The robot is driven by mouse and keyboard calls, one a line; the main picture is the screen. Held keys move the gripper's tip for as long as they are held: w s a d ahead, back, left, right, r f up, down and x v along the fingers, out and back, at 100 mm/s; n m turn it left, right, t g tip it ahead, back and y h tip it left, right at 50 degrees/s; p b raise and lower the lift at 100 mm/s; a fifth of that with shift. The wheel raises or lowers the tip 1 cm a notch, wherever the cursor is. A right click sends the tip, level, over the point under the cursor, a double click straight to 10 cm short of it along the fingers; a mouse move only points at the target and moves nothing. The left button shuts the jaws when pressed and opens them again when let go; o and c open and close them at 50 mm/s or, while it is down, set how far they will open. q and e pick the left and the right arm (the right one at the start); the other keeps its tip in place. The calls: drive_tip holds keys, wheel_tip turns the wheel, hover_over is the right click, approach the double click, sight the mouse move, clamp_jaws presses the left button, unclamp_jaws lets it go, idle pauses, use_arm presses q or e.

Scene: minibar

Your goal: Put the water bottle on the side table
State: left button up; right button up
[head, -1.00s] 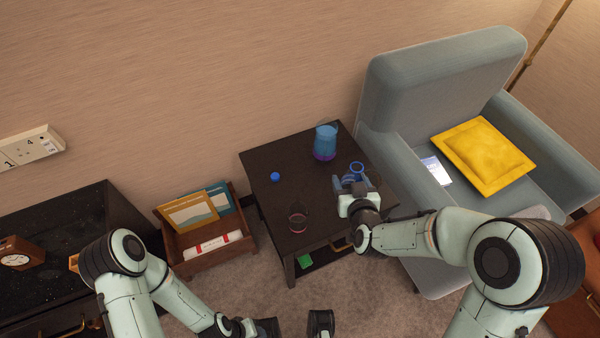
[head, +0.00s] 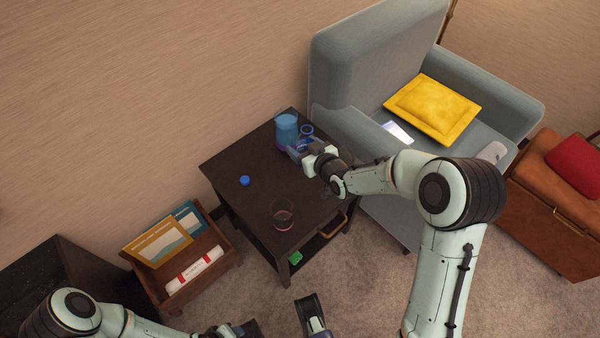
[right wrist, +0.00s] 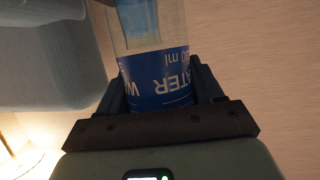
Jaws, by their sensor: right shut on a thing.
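The water bottle has a blue "WATER" label (right wrist: 157,75) and stands between the fingers of my right gripper (right wrist: 160,95) in the right wrist view. In the head view my right gripper (head: 300,150) is shut on the bottle, whose blue-ringed top (head: 306,130) shows just right of a blue pitcher. They are over the back right part of the dark side table (head: 235,160). I cannot tell whether the bottle's base touches the tabletop. My left gripper (head: 280,322) is open and empty, low at the bottom edge, in front of the table.
The blue pitcher (head: 286,132) stands close to the bottle. A blue ball (head: 245,181) and a glass with red liquid (head: 282,215) are also on the table. A grey armchair (head: 360,90) stands close on the right. The table's middle is clear.

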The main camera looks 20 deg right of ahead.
wheel_tip(320, 180, down, 12)
drive_tip(key=shift+f+b, duration=0.2)
drive_tip(key=shift+b, duration=1)
use_arm(q)
drive_tip(key=shift+t+y, duration=0.3)
drive_tip(key=shift+t, duration=0.4)
drive_tip(key=w+f, duration=0.1)
drive_tip(key=w+a+f, duration=0.1)
drive_tip(key=w, duration=0.1)
drive_tip(key=w+a+f, duration=0.1)
drive_tip(key=shift+w+a+f, duration=0.1)
drive_tip(key=shift+w+a, duration=0.05)
drive_tip(key=shift+w, duration=0.05)
use_arm(e)
drive_tip(key=shift+f, duration=0.1)
use_arm(q)
drive_tip(key=shift+f, duration=0.1)
use_arm(e)
drive_tip(key=shift+f, duration=0.1)
drive_tip(key=shift+f, duration=0.1)
drive_tip(key=o, duration=1.2)
drive_tip(key=shift+c, duration=0.2)
use_arm(q)
drive_tip(key=shift+w, duration=0.15)
